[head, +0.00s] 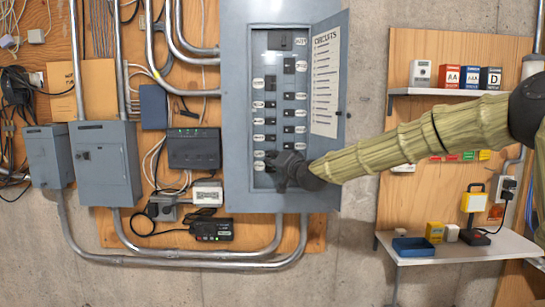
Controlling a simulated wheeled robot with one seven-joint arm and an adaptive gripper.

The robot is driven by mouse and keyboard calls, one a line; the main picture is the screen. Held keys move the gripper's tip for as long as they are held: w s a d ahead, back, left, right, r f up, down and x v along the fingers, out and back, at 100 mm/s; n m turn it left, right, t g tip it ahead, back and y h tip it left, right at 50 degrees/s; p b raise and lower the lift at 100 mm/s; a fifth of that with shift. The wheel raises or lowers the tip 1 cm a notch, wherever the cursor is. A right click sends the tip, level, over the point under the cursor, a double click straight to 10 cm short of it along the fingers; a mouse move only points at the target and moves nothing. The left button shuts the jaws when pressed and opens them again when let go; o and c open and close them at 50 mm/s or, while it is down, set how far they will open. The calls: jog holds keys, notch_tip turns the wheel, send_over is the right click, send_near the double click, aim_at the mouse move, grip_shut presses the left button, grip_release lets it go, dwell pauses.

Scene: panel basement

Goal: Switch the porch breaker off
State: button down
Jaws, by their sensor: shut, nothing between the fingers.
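The grey breaker panel (236,160) hangs open on the wall in the head view, with two columns of small dark breakers and white labels inside. The labels are too small to read, so I cannot tell which is the porch breaker or how its lever stands. My dark gripper (272,162) is shut and empty at the lower left of the breaker columns. It hides the breakers behind it; I cannot tell whether it touches one.
The panel door (326,75), with a circuits list, stands open at the right, just above my arm. Grey boxes (105,160) and conduits crowd the left. A wall shelf (455,246) with small items is at the right.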

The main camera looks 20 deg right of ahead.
jog(key=s+a+b, duration=0.1)
jog(key=s, duration=0.5)
jog(key=shift+a, duration=0.4)
jog(key=shift+s, duration=0.1)
dwell(0.3)
